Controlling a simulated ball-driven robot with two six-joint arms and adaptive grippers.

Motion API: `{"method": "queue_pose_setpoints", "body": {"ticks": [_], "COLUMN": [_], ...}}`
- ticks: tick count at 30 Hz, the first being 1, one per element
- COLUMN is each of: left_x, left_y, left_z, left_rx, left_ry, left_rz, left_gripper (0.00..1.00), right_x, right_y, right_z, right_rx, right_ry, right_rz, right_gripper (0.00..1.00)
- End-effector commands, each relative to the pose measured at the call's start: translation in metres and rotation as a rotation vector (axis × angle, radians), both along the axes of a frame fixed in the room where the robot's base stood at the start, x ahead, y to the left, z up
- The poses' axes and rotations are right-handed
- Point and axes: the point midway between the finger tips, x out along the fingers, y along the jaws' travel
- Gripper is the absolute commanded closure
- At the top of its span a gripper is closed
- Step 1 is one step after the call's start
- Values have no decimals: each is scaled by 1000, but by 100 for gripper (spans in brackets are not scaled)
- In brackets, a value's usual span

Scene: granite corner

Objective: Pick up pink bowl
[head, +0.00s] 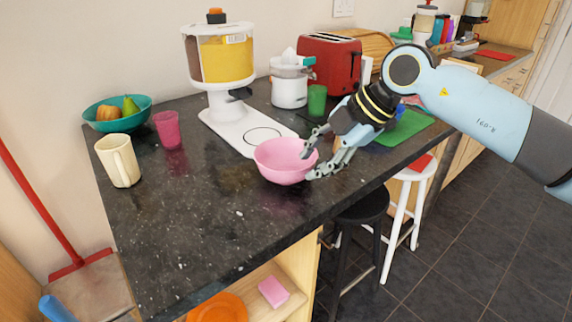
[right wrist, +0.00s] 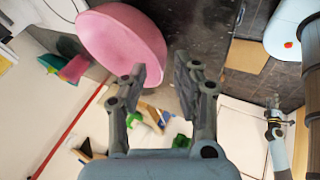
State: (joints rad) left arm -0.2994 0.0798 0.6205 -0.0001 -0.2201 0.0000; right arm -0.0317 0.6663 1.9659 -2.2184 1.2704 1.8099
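The pink bowl (head: 284,162) stands upright on the dark granite counter, near its front edge, and looks empty in the head view. My right gripper (head: 309,163) is at the bowl's right side, with its fingers spread. Whether a finger touches the rim is unclear. A small blue and grey gripper shape (right wrist: 275,122) at the right of the wrist view looks like my left one; its fingers are too small to judge.
A white-based dispenser (head: 222,75) stands behind the bowl. A pink cup (head: 168,130), cream mug (head: 118,160) and teal fruit bowl (head: 118,112) are to the left. A green cup (head: 317,100) and red toaster (head: 330,63) are behind. The counter in front is clear.

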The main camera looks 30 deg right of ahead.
Motion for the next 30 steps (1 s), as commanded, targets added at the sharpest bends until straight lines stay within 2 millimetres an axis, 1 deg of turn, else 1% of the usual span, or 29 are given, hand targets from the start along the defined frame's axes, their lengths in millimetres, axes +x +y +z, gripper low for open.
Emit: {"method": "queue_pose_setpoints", "body": {"ticks": [6,9,12,17,20,24,30], "left_x": [0,0,0,0,0,0,-1], "left_y": [0,0,1,1,0,0,0], "left_z": [2,1,1,1,1,1,1], "left_rx": [0,0,1,1,0,1,1], "left_ry": [0,0,1,1,1,1,1], "left_rz": [0,0,0,0,0,0,0], "left_gripper": [60,60,60,60,60,60,60], "right_x": [16,21,22,22,22,22,22], "right_y": [13,16,17,17,17,17,17], "right_z": [-26,-35,-39,-39,-39,-38,-38], "right_rx": [6,5,1,1,1,1,1], "right_ry": [0,0,0,0,0,0,-1], "right_rz": [-4,-2,0,0,0,0,0], "right_gripper": [70,70,70,70,81,99,100]}}
